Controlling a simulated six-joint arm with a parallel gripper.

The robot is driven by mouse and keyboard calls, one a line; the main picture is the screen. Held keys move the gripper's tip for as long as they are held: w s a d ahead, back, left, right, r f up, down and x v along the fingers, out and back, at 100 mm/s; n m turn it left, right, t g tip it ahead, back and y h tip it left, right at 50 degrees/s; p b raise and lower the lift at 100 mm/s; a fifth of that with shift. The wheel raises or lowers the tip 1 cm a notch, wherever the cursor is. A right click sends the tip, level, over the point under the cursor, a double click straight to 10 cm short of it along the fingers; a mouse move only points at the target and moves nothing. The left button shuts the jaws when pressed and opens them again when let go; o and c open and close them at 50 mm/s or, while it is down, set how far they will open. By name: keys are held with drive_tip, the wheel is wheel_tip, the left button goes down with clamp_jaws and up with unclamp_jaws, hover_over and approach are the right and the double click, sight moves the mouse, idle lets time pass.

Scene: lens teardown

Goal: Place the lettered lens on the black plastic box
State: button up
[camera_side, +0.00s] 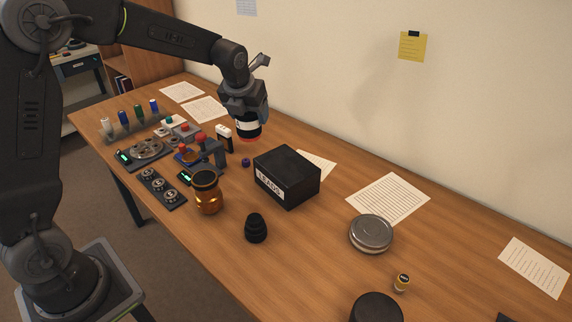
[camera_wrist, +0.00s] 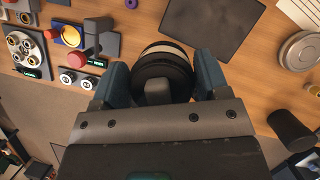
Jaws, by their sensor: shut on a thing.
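My gripper (camera_side: 245,108) is shut on a black lens with a white band and a red lower rim (camera_side: 249,128). It holds the lens in the air, behind and left of the box in the side view. In the wrist view the held lens (camera_wrist: 165,62) sits between the two fingers (camera_wrist: 160,78); any letters on its band are too small to read. The black plastic box (camera_side: 289,172) stands closed on the table with a white label on its front. Its flat dark top (camera_wrist: 212,24) shows beyond the lens in the wrist view, and nothing lies on it.
An amber jar-like lens (camera_side: 208,193) and a black stepped piece (camera_side: 256,228) stand in front of the box. A round silver tin (camera_side: 371,233) and a small yellow-banded vial (camera_side: 401,283) stand to the right. Fixtures (camera_side: 147,150) and colored-handled tools crowd the left.

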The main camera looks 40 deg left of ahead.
drive_tip(key=w+a+r, duration=0.1)
drive_tip(key=a+r, duration=0.1)
drive_tip(key=a, duration=0.1)
hover_over(289, 157)
drive_tip(key=s+d, duration=0.1)
drive_tip(key=s, duration=0.1)
wheel_tip(289, 157, down, 7)
drive_tip(key=shift+f, duration=2)
drive_tip(key=shift+f, duration=0.8)
drive_tip(key=o, duration=1.3)
drive_tip(key=shift+s, duration=0.1)
